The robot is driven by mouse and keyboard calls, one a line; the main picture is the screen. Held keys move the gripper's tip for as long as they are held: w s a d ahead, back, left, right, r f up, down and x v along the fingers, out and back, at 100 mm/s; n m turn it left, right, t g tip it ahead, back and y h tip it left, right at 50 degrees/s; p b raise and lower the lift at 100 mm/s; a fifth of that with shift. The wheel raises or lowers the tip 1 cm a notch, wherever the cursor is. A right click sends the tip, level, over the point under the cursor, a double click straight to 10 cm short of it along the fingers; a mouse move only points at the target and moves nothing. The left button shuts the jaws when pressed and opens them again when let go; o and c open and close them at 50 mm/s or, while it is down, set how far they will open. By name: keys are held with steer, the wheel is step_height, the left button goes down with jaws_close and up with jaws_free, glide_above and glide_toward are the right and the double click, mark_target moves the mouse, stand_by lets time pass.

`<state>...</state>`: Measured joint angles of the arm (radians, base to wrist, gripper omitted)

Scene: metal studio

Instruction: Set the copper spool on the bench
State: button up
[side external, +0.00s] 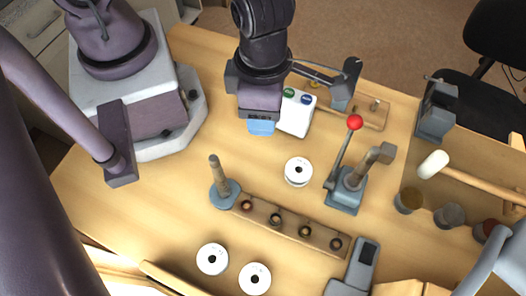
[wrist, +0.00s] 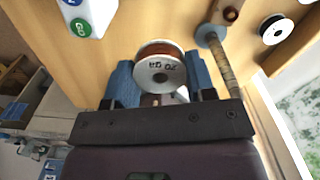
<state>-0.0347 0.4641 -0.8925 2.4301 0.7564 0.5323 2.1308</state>
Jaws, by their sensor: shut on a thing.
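The copper spool (wrist: 160,68) shows in the wrist view, with copper-coloured winding and a pale flange bearing dark writing. It sits between the two blue fingers of my gripper (wrist: 160,85), which is shut on it. In the side view my gripper (side external: 262,127) points down over the bench (side external: 150,215), beside the white button box, and the spool is hidden there. I cannot tell how far the spool is from the bench top.
A button box (side external: 296,112) stands close to my gripper. White spools (side external: 298,171) (side external: 212,259) (side external: 255,278), an upright post (side external: 220,178), a holed rack (side external: 290,225) and a red-knobbed lever press (side external: 346,185) stand on the bench. The bench left of the post is clear.

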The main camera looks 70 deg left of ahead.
mark_target(263, 156)
steer(key=shift+f, duration=6.35)
steer(key=shift+f, duration=0.15)
steer(key=o, duration=0.9)
